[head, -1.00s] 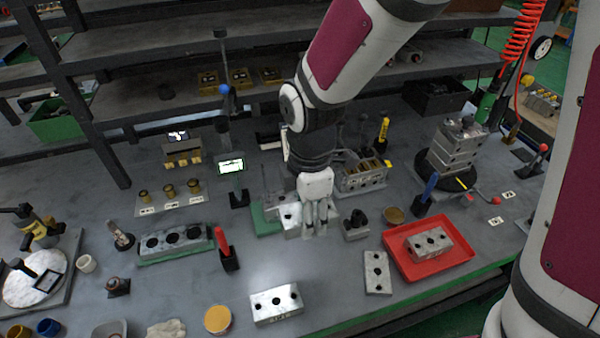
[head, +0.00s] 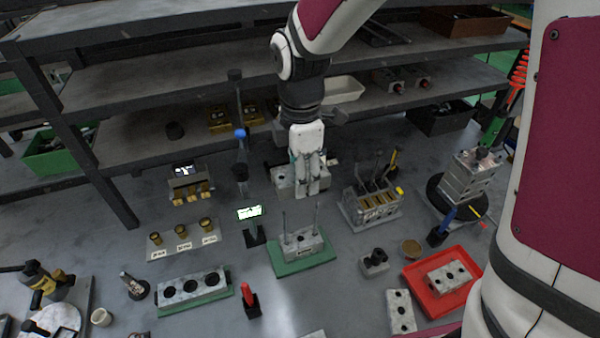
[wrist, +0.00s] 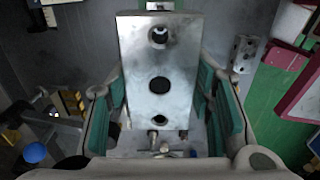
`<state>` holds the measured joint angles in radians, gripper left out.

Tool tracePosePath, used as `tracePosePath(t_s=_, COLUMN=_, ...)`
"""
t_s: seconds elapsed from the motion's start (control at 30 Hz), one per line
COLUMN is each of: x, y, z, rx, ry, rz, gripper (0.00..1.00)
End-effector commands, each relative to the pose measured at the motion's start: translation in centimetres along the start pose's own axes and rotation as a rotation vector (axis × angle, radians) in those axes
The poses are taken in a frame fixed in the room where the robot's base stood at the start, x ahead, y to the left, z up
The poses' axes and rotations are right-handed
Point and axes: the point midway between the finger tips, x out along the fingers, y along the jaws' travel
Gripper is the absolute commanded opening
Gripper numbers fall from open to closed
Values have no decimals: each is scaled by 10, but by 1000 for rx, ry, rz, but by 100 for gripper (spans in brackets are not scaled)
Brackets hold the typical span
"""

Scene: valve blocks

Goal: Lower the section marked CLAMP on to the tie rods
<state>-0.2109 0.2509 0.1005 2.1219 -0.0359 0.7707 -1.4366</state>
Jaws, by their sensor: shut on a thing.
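My gripper (head: 311,190) is shut on a light grey metal block (head: 285,181) with round holes, held up behind the stand in the head view. In the wrist view the block (wrist: 159,110) sits between the green finger pads and shows three holes in a row. I cannot read a CLAMP mark on it. Two thin upright tie rods (head: 316,217) rise from a metal base block (head: 301,244) on a green mat (head: 290,268). The held block appears apart from the rods; its exact height is hard to tell.
A metal box with brass parts (head: 371,207) stands right of the rods. A lit display (head: 249,212) on a post stands close on the left. A red tray (head: 438,297) holds another block. Shelving (head: 190,140) rises behind. Bare table lies in front of the mat.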

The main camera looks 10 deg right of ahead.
Motion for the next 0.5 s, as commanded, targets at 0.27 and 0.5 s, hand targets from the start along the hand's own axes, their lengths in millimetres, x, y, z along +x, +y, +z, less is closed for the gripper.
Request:
tracePosePath(t_s=0.27, x=10, y=1, z=0, rx=-1, ry=0, rz=1, gripper=2)
tracePosePath(t_s=0.5, x=31, y=1, z=0, rx=-1, ry=0, rz=0, gripper=2)
